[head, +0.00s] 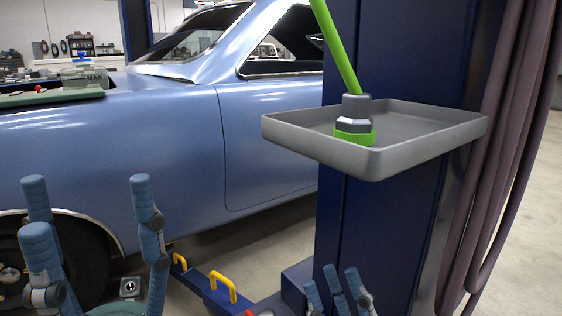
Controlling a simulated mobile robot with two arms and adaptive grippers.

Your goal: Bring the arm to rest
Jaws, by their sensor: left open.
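My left gripper (88,205) is at the lower left of the head view, in front of the blue car. Its blue jointed fingers point up and stand wide apart, with nothing between them. My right gripper (332,280) shows only by its blue fingertips at the bottom edge, right of the middle. They are below the grey tray and in front of the dark blue post. The rest of the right gripper is cut off, so I cannot tell if it is open or shut.
A grey tray (430,143) juts from the dark blue post (365,230). A grey hexagonal piece with a green ring (353,115) and green rod stands in it. The blue car (170,150) fills the left. Dark hoses (500,130) hang at right. Yellow handles (222,285) are low.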

